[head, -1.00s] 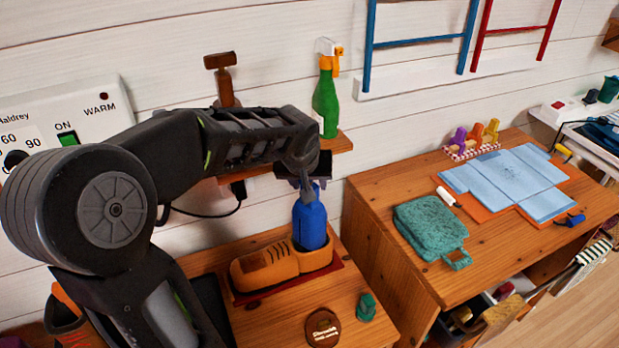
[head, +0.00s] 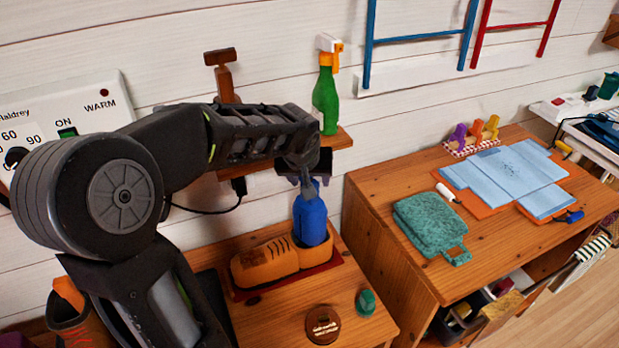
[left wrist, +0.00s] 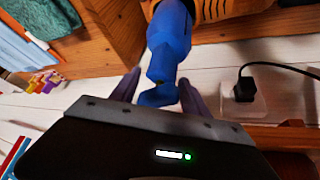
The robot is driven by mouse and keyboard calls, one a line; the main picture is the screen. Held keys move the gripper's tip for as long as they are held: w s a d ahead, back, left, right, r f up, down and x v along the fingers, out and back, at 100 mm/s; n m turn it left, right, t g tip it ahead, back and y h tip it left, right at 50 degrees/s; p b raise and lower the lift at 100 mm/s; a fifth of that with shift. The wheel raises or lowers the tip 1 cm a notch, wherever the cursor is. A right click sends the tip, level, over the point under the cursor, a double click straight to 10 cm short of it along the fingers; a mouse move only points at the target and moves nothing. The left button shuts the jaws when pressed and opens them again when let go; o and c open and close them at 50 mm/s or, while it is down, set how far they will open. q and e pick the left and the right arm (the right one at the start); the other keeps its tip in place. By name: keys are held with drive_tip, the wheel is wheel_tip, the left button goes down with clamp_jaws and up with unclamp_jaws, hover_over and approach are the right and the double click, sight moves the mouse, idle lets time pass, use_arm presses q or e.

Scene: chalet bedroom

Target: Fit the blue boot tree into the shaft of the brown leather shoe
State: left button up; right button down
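The blue boot tree (head: 310,220) stands upright with its lower end inside the opening of the brown leather shoe (head: 266,262). How deep it sits is hidden by the shoe's wall. The shoe rests on a dark red mat (head: 290,284), its toe to the left. My left gripper (head: 308,184) is at the top of the boot tree. In the left wrist view, the fingers of my left gripper (left wrist: 160,80) stand on both sides of the narrow upper part of the boot tree (left wrist: 168,45), with a visible gap. My right gripper is not in view.
A round brown tin (head: 323,325) and a green item (head: 366,302) lie in front of the shoe. A shelf behind holds a green spray bottle (head: 326,98). A black cord (head: 205,211) hangs by the wall. A teal cloth (head: 430,225) lies on the right-hand cabinet.

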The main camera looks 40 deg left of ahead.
use_arm(q)
drive_tip(key=shift+r, duration=0.1)
drive_tip(key=shift+r+p, duration=0.25)
drive_tip(key=shift+p, duration=0.15)
drive_tip(key=v, duration=1.1)
drive_tip(key=shift+s+r+b, duration=0.25)
drive_tip(key=shift+s+b, duration=0.05)
drive_tip(key=shift+b, duration=0.1)
drive_tip(key=shift+d, duration=0.1)
